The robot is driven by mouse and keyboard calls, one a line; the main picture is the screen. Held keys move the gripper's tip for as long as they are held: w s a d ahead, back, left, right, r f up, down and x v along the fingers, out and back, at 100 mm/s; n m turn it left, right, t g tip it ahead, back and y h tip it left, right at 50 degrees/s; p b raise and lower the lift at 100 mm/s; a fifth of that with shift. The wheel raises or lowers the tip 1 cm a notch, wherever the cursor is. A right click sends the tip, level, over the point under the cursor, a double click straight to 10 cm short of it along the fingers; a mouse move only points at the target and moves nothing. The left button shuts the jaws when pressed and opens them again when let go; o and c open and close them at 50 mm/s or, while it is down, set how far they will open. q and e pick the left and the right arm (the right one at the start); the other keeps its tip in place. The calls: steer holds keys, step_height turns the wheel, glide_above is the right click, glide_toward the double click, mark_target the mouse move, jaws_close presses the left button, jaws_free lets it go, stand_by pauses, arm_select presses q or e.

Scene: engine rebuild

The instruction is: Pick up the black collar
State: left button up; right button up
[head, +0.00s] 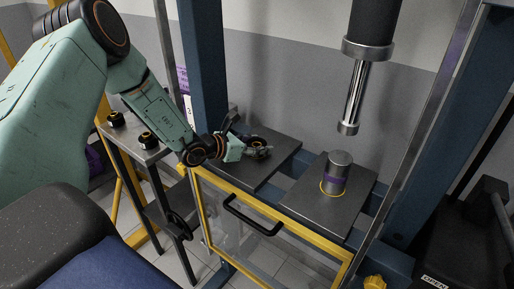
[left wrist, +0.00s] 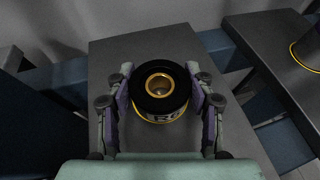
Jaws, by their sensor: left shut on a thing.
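The black collar (left wrist: 160,103) is a short black ring with a brass-coloured bore and a pale lettered band. In the left wrist view it sits upright between the two fingers of my left gripper (left wrist: 160,95), which touch it from both sides. In the head view my left gripper (head: 250,149) is over the left dark plate, with the collar (head: 259,153) partly hidden by the fingers. I cannot tell whether the collar still rests on the plate. My right gripper is not in view.
The left dark plate (head: 275,142) lies beside a right plate (head: 300,205) carrying a metal cylinder (head: 339,172) with a purple band. A press ram (head: 354,95) hangs above it. A yellow-framed clear guard (head: 262,240) stands in front. A side table (head: 136,138) holds black knobbed parts.

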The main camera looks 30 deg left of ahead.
mark_target(258, 144)
arm_select(q)
steer(key=shift+w, duration=0.1)
steer(key=shift+c, duration=1.1)
steer(key=shift+r, duration=0.2)
step_height(258, 144, up, 9)
steer(key=shift+r+p, duration=0.2)
steer(key=shift+p, duration=0.4)
